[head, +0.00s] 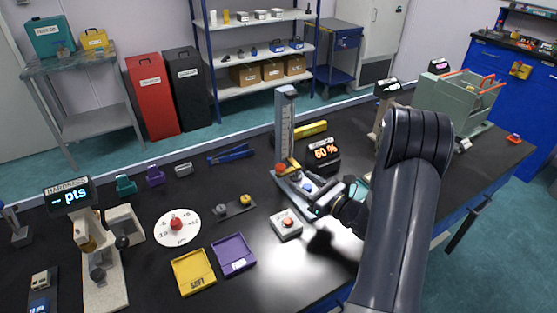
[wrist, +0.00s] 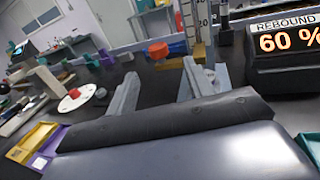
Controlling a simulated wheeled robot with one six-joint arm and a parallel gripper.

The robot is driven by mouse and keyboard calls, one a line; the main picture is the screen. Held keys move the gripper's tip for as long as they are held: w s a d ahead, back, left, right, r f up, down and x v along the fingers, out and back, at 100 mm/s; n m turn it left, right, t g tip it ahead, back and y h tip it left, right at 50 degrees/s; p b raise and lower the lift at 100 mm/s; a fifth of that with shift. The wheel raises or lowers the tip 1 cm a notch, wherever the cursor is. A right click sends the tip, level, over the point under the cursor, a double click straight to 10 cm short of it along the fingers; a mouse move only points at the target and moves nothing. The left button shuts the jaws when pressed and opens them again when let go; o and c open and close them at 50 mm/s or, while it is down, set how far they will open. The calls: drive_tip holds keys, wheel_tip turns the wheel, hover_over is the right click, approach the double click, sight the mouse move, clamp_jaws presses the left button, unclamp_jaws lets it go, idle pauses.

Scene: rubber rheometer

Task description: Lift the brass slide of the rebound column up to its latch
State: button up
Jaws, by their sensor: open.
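The rebound column (head: 285,125) stands upright on the dark bench in the head view, a grey post with a scale. A brass-coloured piece, apparently the slide (head: 294,163), is low at its foot; in the wrist view the brass piece (wrist: 200,52) shows beyond the fingers. A red knob (head: 280,168) is beside it on the left and also shows in the wrist view (wrist: 158,50). My gripper (head: 313,196) is open and empty in front of the column foot, apart from the brass piece. Its fingers (wrist: 160,85) point toward the column. The latch cannot be made out.
The rebound display (head: 325,152) reads 60 % right of the column. A box with a red button (head: 286,224) sits in front. Left are a white dial plate (head: 177,227), a purple tray (head: 234,255) and a yellow tray (head: 194,271). A yellow bar (head: 312,130) lies behind the column.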

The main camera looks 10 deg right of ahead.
sight(284, 170)
drive_tip(key=p+x, duration=0.2)
drive_tip(key=x, duration=0.8)
drive_tip(key=shift+a, duration=0.15)
drive_tip(key=shift+c, duration=0.2)
drive_tip(key=shift+r, duration=0.1)
clamp_jaws()
